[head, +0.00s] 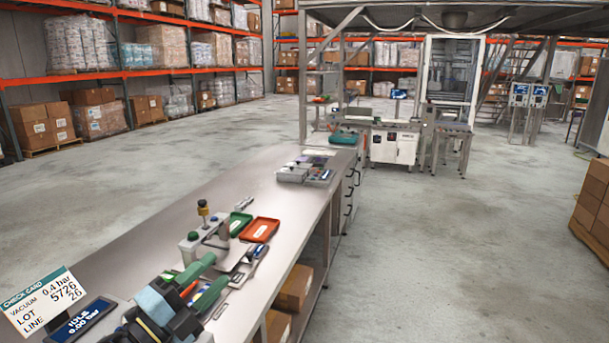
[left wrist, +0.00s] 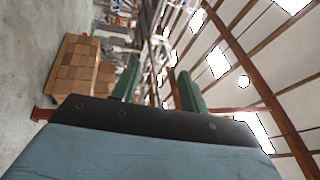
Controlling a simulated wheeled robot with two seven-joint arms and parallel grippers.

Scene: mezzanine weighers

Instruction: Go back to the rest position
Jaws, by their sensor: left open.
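My left gripper (head: 219,268) is at the bottom of the head view, over the near end of the long steel bench (head: 160,235). Its two green fingers are apart, with nothing seen between them. In the left wrist view the open gripper (left wrist: 158,68) points out into the hall, with roof beams and stacked boxes beyond it. My right gripper does not show in either view.
A check card (head: 42,300) and a display (head: 80,322) are at lower left. Grey boxes (head: 293,173) stand farther along. Open floor (head: 430,250) lies to the right.

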